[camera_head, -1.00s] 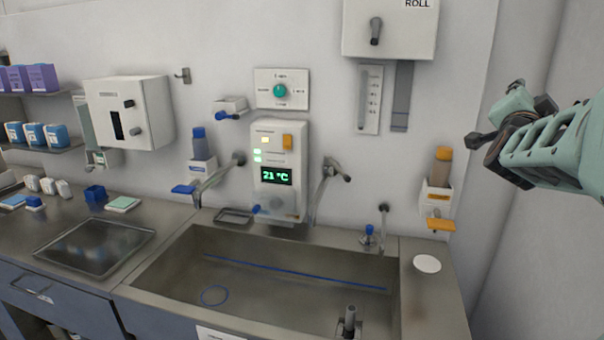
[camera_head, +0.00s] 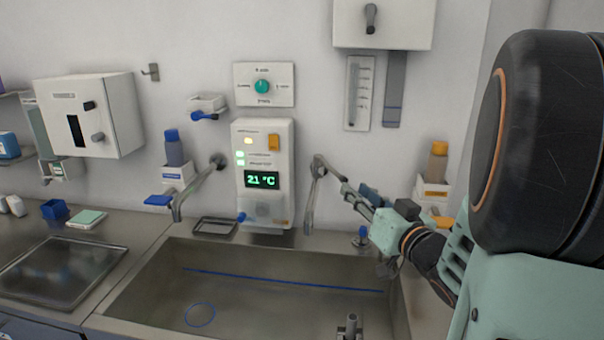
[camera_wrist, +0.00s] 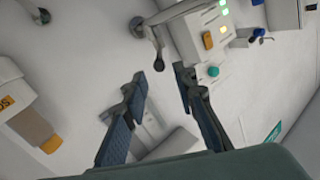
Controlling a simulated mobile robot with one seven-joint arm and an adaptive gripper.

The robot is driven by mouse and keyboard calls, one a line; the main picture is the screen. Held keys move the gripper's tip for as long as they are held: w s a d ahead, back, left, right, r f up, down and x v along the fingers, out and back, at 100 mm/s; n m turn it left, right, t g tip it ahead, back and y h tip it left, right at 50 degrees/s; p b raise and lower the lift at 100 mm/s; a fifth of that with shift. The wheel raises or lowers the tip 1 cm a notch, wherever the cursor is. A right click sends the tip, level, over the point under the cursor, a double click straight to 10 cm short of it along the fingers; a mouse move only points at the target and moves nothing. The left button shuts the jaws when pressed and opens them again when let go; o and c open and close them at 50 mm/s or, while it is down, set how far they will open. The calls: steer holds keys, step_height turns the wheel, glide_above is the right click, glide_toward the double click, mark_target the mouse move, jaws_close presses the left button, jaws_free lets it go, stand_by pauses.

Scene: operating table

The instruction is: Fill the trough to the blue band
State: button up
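The trough (camera_head: 140,299) is a steel basin below the wall panel. The blue band (camera_head: 280,281) runs along its back inner wall, and a blue ring (camera_head: 200,314) lies on its floor. I see no clear water in it. A left spout (camera_head: 190,188) and a right wall lever (camera_head: 318,170) flank the panel (camera_head: 285,160), which reads 21 °C. My gripper (camera_head: 350,194) is beside the right lever, pointing left toward the wall. In the wrist view my gripper (camera_wrist: 165,80) is open, its fingers apart with nothing between them; a grey pipe fitting (camera_wrist: 158,35) lies beyond them.
A teal knob (camera_head: 262,86) is above the panel. An orange-capped bottle (camera_head: 437,162) stands in a wall holder at right, close to my arm. A blue-topped fitting (camera_head: 362,236) is on the trough's back rim. A tray (camera_head: 60,275) lies on the left counter.

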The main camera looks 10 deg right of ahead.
mark_target(340, 177)
steer(key=w, duration=0.6)
steer(key=w+a+p, duration=0.1)
steer(key=w, duration=0.3)
steer(key=shift+a, duration=0.1)
steer(key=shift+c, duration=0.3)
jaws_close()
